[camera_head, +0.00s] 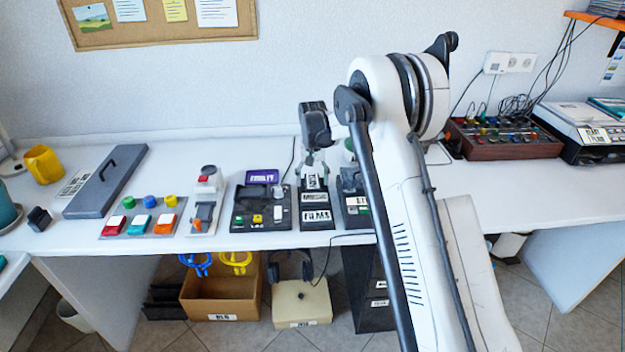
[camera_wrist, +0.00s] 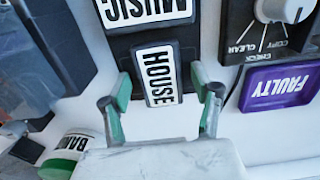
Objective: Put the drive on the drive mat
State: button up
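My gripper (camera_wrist: 164,92) is open, its green-padded fingertips on either side of the lower end of a small dark block labelled HOUSE (camera_wrist: 158,75). Gaps show between the fingers and the block in the wrist view, so it is not gripped. In the head view my gripper (camera_head: 313,168) is above the back of the desk, near the HOUSE block (camera_head: 315,184). A black block labelled MUSIC (camera_wrist: 148,28) adjoins it. I cannot tell for certain which thing is the drive or the drive mat. A purple piece labelled FAULTY (camera_head: 262,176) lies to the left; it also shows in the wrist view (camera_wrist: 276,84).
A black panel with a dial (camera_head: 250,218) stands left of the labelled blocks. A green-and-white cylinder (camera_wrist: 68,150) is close by. A button panel (camera_head: 143,223) and a grey lidded case (camera_head: 105,182) are farther left. Clear desk (camera_head: 480,190) lies right of my arm.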

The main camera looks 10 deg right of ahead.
aim_at(313, 181)
notch_tip(313, 181, up, 13)
jog(key=p, duration=0.2)
jog(key=s+r+t, duration=0.2)
jog(key=s+r, duration=0.8)
jog(key=s+r+n+t, duration=0.1)
jog(key=s+r+t, duration=0.15)
jog(key=s, duration=0.95)
jog(key=s+r+t, duration=0.1)
jog(key=s+r, duration=0.3)
jog(key=s, duration=0.8)
jog(key=s+f+t, duration=0.1)
jog(key=s+f, duration=0.1)
jog(key=s, duration=0.4)
jog(key=s+f, duration=0.3)
jog(key=s, duration=0.3)
jog(key=shift+s+d+f+n+t, duration=0.25)
jog(key=shift+d+n+t, duration=0.05)
jog(key=shift+t, duration=0.05)
